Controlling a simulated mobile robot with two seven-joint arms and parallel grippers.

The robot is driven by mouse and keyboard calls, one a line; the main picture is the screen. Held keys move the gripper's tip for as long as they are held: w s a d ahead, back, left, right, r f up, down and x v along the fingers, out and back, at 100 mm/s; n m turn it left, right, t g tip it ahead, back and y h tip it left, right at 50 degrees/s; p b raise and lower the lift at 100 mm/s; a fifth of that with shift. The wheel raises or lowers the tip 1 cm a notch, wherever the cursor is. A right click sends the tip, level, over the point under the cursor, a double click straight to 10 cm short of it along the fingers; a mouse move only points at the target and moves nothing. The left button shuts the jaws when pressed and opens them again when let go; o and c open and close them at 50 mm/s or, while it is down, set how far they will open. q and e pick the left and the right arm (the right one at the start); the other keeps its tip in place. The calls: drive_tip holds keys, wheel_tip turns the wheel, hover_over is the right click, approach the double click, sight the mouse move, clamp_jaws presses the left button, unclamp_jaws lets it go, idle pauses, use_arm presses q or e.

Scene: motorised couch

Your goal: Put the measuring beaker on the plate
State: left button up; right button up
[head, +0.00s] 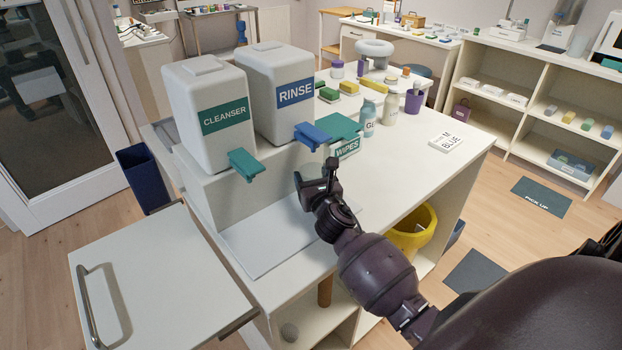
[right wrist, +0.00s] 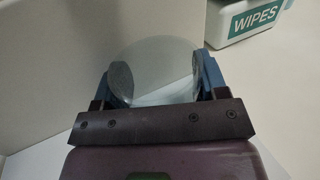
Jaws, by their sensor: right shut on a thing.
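The measuring beaker (right wrist: 157,65) is clear and see-through, with a round outline between the fingers in the right wrist view. My right gripper (right wrist: 160,82) is shut on it. In the head view my right gripper (head: 316,182) is over the counter, in front of the dispenser block and below the blue RINSE lever. The beaker (head: 311,171) shows there only faintly. A flat pale plate (head: 262,246) lies in front of the block; I cannot tell whether it is the task's plate. My left gripper is not in view.
The CLEANSER dispenser (head: 207,116) and RINSE dispenser (head: 276,92) stand on the block, with a green lever (head: 247,166) and blue lever (head: 311,135) jutting out.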

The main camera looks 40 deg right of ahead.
drive_tip(key=shift+r, duration=0.1)
drive_tip(key=shift+f, duration=0.2)
drive_tip(key=o, duration=0.9)
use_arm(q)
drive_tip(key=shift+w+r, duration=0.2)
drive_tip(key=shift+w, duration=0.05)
use_arm(e)
drive_tip(key=shift+r, duration=0.2)
drive_tip(key=shift+s, duration=0.2)
drive_tip(key=v, duration=1.1)
drive_tip(key=shift+s+a+p, duration=0.1)
drive_tip(key=shift+s+p, duration=0.15)
drive_tip(key=shift+p, duration=0.1)
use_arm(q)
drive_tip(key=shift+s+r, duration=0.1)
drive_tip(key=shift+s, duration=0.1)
use_arm(e)
drive_tip(key=shift+r, duration=0.1)
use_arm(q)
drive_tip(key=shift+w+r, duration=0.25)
